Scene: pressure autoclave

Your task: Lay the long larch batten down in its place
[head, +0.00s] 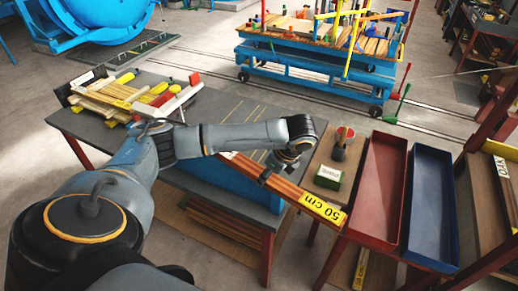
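My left arm reaches across the grey table from the left. Its gripper (266,177) points down just above a long reddish-brown wooden strip (285,188). Pale battens (107,96) with coloured ends lie in a pile at the table's far left. My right gripper is not in view.
The grey tabletop (215,98) has thin yellow lines and some clear room. A green box (328,177) and a red-faced paddle (344,138) stand to the right, beside a red tray (379,185) and a blue tray (431,212). A loaded blue cart (310,75) stands on rails behind.

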